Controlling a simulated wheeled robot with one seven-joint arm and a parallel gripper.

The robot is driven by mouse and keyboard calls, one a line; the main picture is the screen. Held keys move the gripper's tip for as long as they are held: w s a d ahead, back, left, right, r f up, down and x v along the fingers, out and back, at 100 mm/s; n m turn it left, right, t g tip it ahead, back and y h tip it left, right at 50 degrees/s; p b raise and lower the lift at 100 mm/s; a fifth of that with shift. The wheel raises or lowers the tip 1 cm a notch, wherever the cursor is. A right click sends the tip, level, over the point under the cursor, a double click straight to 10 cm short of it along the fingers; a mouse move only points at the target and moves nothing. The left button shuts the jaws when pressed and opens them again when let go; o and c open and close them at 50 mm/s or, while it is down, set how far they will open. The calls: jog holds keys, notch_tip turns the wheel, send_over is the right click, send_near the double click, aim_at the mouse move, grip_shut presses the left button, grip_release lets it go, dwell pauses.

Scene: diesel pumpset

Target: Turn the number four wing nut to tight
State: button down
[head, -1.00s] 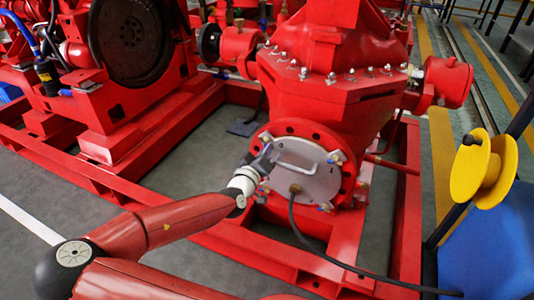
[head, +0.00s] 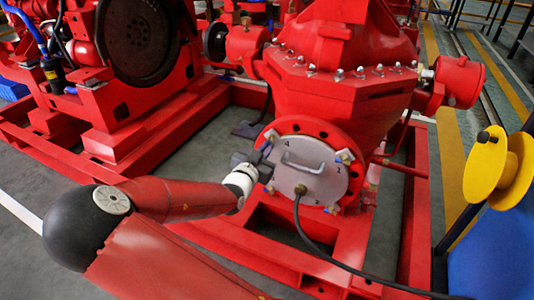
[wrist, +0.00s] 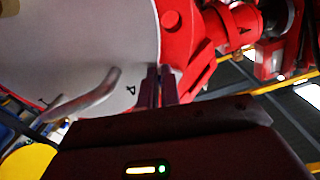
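The round grey cover plate (head: 312,180) on the red pump flange carries a bent handle (head: 303,165) and number marks near its rim. The number four wing nut (head: 271,135) is at the plate's upper left, near the mark "4" (wrist: 131,90). My gripper (head: 266,152) is at the plate's upper-left edge, just below and beside that nut. In the wrist view my gripper (wrist: 160,72) has its two fingers close together with a narrow gap, beside the plate's edge. I cannot see the nut between them, and contact is unclear.
Other wing nuts sit at the upper right (head: 346,157) and lower right (head: 331,208) of the plate. A black cable (head: 302,225) leaves the plate's lower part. Red base rails (head: 270,243) surround the pump. A yellow reel (head: 487,168) stands at right.

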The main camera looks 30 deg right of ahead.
jog(key=m, duration=0.5)
jog(key=w+r+m+b, duration=0.1)
jog(key=m, duration=0.1)
jog(key=shift+a, duration=0.3)
jog(key=m, duration=0.4)
jog(key=shift+r+m, duration=0.35)
jog(key=shift+m, duration=0.05)
jog(key=shift+r+m, duration=0.15)
jog(key=shift+m, duration=1.45)
jog(key=c, duration=1.6)
grip_release()
jog(key=shift+s, duration=0.1)
